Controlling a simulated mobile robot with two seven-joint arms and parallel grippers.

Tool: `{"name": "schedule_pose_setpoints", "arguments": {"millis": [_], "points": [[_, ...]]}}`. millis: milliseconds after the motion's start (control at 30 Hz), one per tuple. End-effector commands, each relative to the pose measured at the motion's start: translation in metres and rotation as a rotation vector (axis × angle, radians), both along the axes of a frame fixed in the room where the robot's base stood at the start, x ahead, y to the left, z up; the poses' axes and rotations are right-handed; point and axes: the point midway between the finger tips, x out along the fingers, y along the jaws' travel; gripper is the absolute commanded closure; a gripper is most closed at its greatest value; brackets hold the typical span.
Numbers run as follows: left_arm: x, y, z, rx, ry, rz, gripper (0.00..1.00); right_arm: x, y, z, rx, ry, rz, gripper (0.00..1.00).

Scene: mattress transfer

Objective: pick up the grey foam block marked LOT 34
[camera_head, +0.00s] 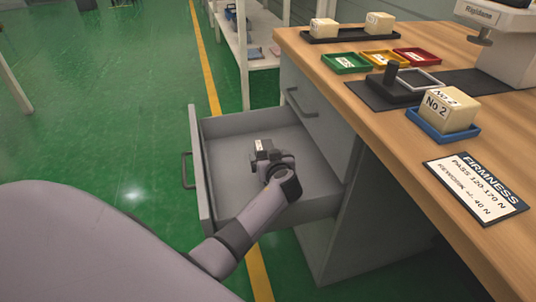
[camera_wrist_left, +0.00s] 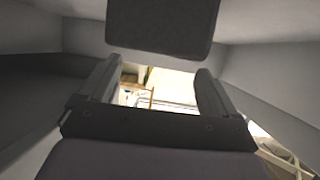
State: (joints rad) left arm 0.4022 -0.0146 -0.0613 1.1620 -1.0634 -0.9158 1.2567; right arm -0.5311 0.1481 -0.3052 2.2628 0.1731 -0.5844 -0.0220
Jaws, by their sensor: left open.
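A small dark grey block (camera_head: 261,145) with a white label is in the open grey drawer (camera_head: 220,150). The label is too small to read. My left gripper (camera_head: 267,158) is down inside the drawer, right at the block, and hides part of it. In the left wrist view its two fingers (camera_wrist_left: 158,72) stand apart with nothing gripped between them. A dark grey slab-like shape, likely the same block (camera_wrist_left: 163,28), fills the top of that view just beyond the fingertips. I cannot tell whether they touch. My right gripper is not in view.
Drawer walls stand close around my left gripper. The wooden bench top (camera_head: 400,120) is to the right, with a cream No.2 block (camera_head: 448,112) in a blue tray, red, yellow and green trays (camera_head: 346,63), and a firmness sign (camera_head: 475,185). Green floor (camera_head: 120,120) is open on the left.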

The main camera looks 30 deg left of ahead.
Motion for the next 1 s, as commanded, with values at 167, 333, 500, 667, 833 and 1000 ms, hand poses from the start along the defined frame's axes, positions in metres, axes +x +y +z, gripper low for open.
{"name": "schedule_pose_setpoints", "arguments": {"millis": [167,333,500,667,833,1000], "points": [[0.01,0.01,-0.005,0.0,-0.001,-0.001,0.08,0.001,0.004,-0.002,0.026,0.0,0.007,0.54],[0.023,0.02,-0.011,0.001,-0.001,0.0,0.08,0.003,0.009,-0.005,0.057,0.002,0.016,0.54],[0.038,0.032,-0.018,0.001,0.0,-0.001,0.08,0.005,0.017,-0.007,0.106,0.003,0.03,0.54],[0.045,0.039,-0.021,0.0,0.0,-0.002,0.08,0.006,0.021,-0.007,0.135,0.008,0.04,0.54],[0.046,0.041,-0.021,-0.001,0.001,-0.002,0.08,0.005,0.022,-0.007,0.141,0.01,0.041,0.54],[0.046,0.04,-0.021,-0.001,0.001,-0.003,0.22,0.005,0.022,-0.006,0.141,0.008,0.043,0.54]]}}
